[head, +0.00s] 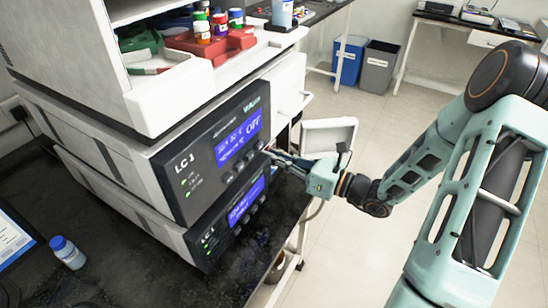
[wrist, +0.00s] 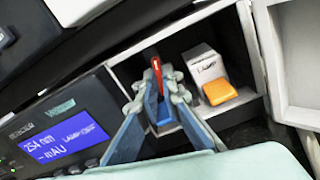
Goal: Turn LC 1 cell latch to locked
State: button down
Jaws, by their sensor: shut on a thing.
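The upper LC 1 unit (head: 187,168) has a dark front with a blue display (head: 238,138) reading OFF. Its display also shows in the wrist view (wrist: 66,144). My gripper (head: 276,153) reaches in at the right end of the stack. In the wrist view my gripper (wrist: 158,82) is inside an open compartment, its fingertips closed around a slim red latch lever (wrist: 155,64). The lever's red end sticks up between the fingertips; the fingers hide most of its middle. A blue part (wrist: 164,126) shows between the fingers. I cannot read any lock marking.
A white door (head: 328,135) stands open beside my gripper; it also shows in the wrist view (wrist: 296,60). A white block with an orange front (wrist: 220,91) sits right of the fingers in the compartment. A lower LC 1 unit (head: 214,237) is beneath.

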jog(key=shift+n+b, duration=0.35)
jog(key=shift+n, duration=0.85)
jog(key=c, duration=2.1)
grip_release()
jog(key=v, duration=1.2)
